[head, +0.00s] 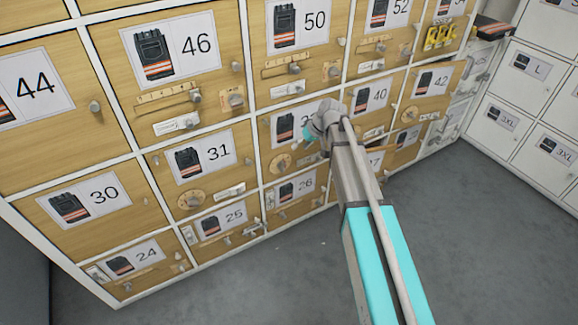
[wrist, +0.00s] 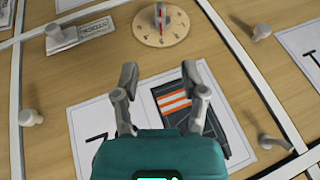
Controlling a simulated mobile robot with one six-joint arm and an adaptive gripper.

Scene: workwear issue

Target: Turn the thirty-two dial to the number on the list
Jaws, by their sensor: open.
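The thirty-two dial is the pale wooden disc with marks around its rim and a grey knob with a red mark (wrist: 160,22). It is at the top of the wrist view, and it also shows in the head view (head: 279,163) low on a door left of my gripper. In the head view my gripper (head: 320,122) is in front of the door. I cannot read a list.
A grey latch with a paper tag (wrist: 78,37) is left of the dial in the wrist view. Small knobs (wrist: 31,117) stick out near the door's edges. Similar doors surround it; the 31 door (head: 215,172) has its own dial (head: 191,200). Grey floor (head: 480,240) is clear.

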